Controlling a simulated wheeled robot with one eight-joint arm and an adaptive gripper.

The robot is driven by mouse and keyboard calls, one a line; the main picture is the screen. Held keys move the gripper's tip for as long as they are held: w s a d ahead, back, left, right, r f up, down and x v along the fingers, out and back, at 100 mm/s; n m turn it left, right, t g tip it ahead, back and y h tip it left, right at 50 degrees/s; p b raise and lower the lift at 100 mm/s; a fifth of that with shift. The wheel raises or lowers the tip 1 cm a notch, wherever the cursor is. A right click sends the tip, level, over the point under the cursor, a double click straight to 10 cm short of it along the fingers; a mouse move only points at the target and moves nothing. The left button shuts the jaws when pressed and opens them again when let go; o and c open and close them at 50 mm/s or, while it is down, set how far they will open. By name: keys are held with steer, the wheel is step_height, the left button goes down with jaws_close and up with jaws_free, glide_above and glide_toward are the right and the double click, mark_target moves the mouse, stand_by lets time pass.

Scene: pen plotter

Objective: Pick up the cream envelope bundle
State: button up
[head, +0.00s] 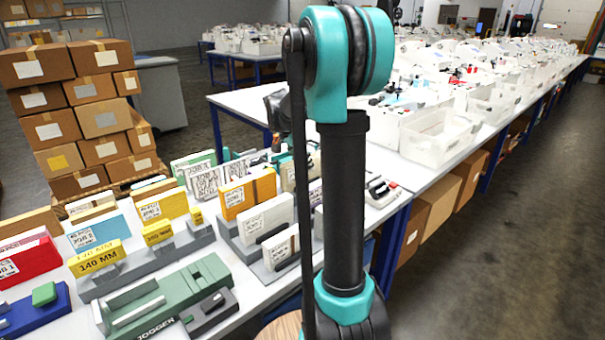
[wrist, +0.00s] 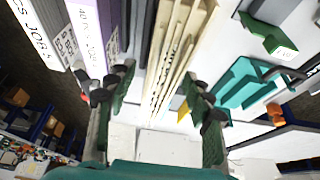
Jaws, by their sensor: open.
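The cream envelope bundle (wrist: 176,62) stands on edge in the wrist view as several pale upright layers with dark print along one side. My gripper (wrist: 158,88) is open, with one green-and-black finger to the left of the bundle and the other to its right. A gap shows on the left side; whether the right finger touches the bundle I cannot tell. In the head view my arm covers much of this area, and I cannot clearly make out the bundle there.
A white-and-purple labelled stack (wrist: 88,28) stands left of my left finger. Teal and green pieces (wrist: 238,88) lie to the right. A green jogger (head: 165,297) sits at the front.

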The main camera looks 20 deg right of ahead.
jaws_close()
stand_by(0.3)
